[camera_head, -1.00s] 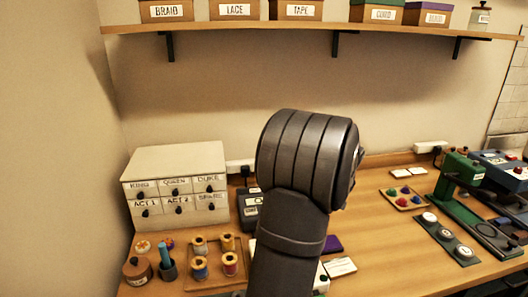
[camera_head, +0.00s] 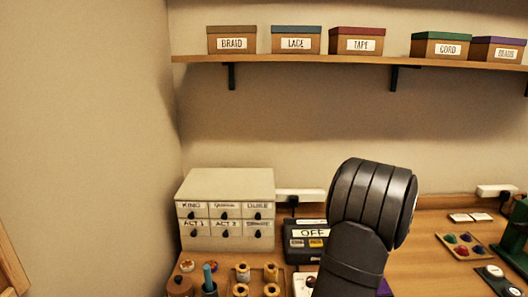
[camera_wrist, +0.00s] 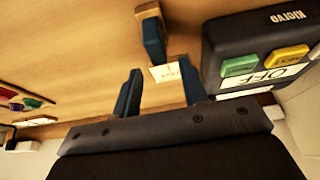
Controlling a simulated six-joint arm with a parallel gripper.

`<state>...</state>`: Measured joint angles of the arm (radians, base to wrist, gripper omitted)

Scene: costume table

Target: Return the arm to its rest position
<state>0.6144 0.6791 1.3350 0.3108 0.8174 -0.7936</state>
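In the head view my dark grey arm (camera_head: 372,205) rises from the bottom, right of the drawer cabinet. Its links hide the gripper there. In the wrist view my gripper (camera_wrist: 160,68) shows two dark blue fingers set apart, with nothing visibly held between them. Beyond the fingertips are a dark blue and wood-coloured piece (camera_wrist: 152,38) and a small white card (camera_wrist: 166,72); I cannot tell whether either touches the fingers. A black box (camera_wrist: 225,35) with green and yellow buttons and an OFF label is close to the right finger. It also shows in the head view (camera_head: 291,243).
The drawer cabinet (camera_head: 228,238) stands at the left, with spools (camera_head: 242,272) in front. A tray of coloured pieces (camera_head: 441,240) and a green device (camera_head: 515,240) are at the right. A shelf (camera_head: 350,60) with labelled boxes runs above. The wall space beneath it is clear.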

